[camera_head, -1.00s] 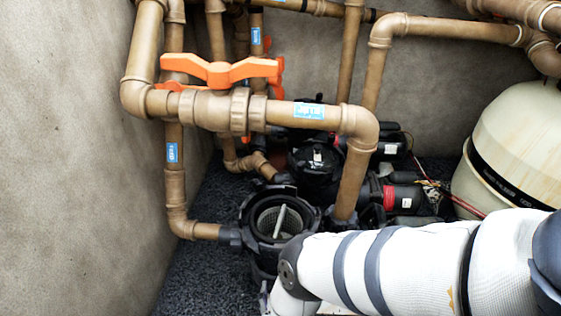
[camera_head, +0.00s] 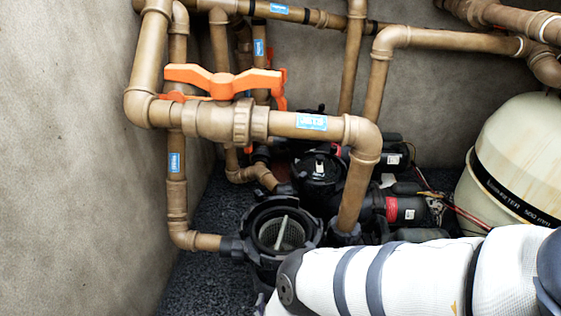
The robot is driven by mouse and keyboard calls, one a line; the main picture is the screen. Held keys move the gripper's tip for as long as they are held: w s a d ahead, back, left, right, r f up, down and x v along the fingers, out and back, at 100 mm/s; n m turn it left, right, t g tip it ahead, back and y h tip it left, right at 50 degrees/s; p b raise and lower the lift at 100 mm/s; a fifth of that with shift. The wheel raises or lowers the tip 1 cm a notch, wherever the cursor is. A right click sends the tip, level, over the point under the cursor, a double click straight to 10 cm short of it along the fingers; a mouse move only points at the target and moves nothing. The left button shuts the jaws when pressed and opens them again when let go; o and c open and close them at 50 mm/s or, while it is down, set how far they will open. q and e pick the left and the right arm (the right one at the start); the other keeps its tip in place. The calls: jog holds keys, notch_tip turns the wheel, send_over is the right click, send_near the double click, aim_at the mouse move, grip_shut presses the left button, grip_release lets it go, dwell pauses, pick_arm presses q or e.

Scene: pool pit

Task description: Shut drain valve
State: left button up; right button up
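A valve with a long orange handle (camera_head: 222,82) sits on the front horizontal brown pipe (camera_head: 285,123), left of centre. The handle lies roughly lengthwise along that pipe. Part of another orange handle (camera_head: 280,97) shows behind it. I cannot tell which one is the drain valve, as the labels are too small to read. My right arm (camera_head: 420,275) comes in from the lower right, and its far end is at the bottom centre, below and apart from the valves. The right gripper's fingers cannot be made out there. My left gripper is out of view.
A black pump with an open strainer basket (camera_head: 283,232) stands below the front pipe. A beige tank (camera_head: 520,150) is at the right. A bare wall (camera_head: 70,150) closes the left side. Dark gravel (camera_head: 215,275) lies clear at lower left.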

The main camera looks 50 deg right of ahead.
jog(key=v, duration=1.2)
